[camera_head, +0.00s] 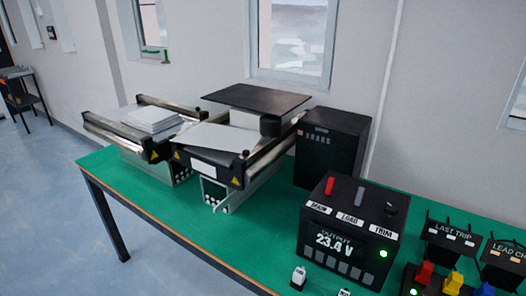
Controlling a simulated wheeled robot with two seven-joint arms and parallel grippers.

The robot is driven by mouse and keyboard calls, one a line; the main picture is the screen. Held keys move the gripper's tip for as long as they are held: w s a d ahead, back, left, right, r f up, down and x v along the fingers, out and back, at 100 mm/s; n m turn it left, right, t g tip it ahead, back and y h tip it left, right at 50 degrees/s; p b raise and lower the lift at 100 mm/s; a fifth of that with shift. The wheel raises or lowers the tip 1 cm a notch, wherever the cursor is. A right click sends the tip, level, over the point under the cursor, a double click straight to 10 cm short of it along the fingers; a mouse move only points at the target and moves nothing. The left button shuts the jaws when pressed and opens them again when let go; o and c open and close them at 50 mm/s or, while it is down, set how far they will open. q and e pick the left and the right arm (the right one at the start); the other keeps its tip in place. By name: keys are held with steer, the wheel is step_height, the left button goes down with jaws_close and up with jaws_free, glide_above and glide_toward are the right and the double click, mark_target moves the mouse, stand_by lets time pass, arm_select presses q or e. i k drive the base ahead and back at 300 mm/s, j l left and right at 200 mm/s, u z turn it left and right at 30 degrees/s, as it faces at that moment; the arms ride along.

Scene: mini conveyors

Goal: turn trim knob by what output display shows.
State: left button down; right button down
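A black power supply box (308,240) stands on the green table, right of centre. Its front output display (335,241) reads 23.4 V. The dark trim knob (390,208) sits on the right of its sloped top, above the TRIM label (383,229). Which way the knob points is too small to tell. A red MAIN lever (329,186) and a grey LOAD lever (359,196) stand upright to its left. A green lamp (383,254) is lit at the front right. Neither of my grippers is in view.
Two mini conveyors (190,160) with flat pale sheets stand at the back left. A tall black cabinet (335,150) stands behind the box. A LAST TRIP sign (452,235), red (424,273) and yellow (453,282) pieces are at right. A small white block (299,277) is in front.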

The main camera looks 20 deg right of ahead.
mark_target(390, 209)
steer(key=z, duration=1.45)
